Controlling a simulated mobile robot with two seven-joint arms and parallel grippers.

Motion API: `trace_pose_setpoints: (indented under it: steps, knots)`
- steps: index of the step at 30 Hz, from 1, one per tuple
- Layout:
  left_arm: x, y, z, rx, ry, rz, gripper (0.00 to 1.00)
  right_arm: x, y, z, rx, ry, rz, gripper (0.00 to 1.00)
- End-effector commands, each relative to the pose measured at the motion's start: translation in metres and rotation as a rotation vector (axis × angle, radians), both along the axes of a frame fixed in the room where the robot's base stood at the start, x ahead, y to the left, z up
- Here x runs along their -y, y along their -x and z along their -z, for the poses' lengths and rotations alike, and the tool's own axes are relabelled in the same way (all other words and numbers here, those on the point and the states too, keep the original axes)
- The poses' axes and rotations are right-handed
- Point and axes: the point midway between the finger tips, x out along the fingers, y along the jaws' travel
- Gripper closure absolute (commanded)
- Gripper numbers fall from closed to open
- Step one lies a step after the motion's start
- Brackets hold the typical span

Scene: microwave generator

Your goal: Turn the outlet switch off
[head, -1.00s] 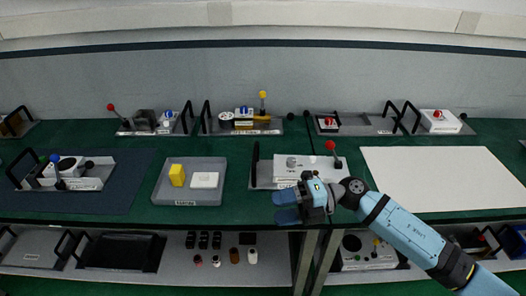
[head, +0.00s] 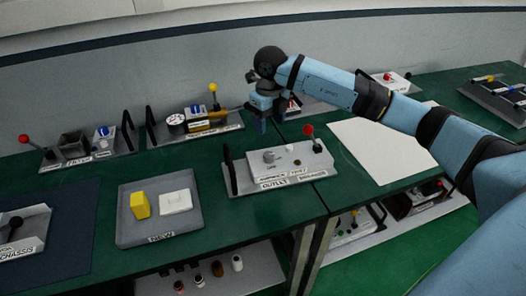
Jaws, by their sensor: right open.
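The light grey outlet unit (head: 293,164) sits on a grey tray near the front edge of the green bench, with a label reading OUTLET on its front. A lever with a red ball (head: 308,130) stands upright at its right end. A round grey knob (head: 269,156) is on its top left. I cannot tell for sure which part is the outlet switch. My right gripper (head: 269,114) is open and empty, with its blue fingers pointing down, above and behind the unit and apart from it. My left gripper is not in view.
A grey tray (head: 130,236) with a yellow block (head: 140,205) and a white box (head: 176,202) stands left of the unit. A tray with a gauge and yellow-ball lever (head: 213,88) is behind. A white sheet (head: 365,150) lies to the right. A black handle (head: 228,170) rises at the unit's left.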

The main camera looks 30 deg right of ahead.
Motion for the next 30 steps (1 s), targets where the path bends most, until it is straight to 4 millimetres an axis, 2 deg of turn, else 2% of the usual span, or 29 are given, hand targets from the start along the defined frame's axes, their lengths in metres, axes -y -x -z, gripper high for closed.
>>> trace_pose_setpoints:
  steps: [9, 15, 21, 29, 30]
  knots:
    - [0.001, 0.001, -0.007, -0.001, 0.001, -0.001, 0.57, -0.001, 0.001, 0.068, -0.004, -0.002, -0.001, 0.39]
    - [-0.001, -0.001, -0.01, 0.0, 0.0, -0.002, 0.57, -0.001, 0.001, 0.101, -0.002, -0.003, 0.0, 0.39]
    - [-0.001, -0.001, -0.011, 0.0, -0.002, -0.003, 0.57, -0.001, 0.001, 0.115, 0.0, -0.003, -0.002, 0.39]
    - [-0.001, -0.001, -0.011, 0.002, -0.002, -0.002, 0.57, -0.001, 0.0, 0.117, 0.0, -0.003, -0.002, 0.39]
    - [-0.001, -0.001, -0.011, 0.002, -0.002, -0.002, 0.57, -0.001, 0.0, 0.117, 0.0, -0.003, -0.002, 0.41]
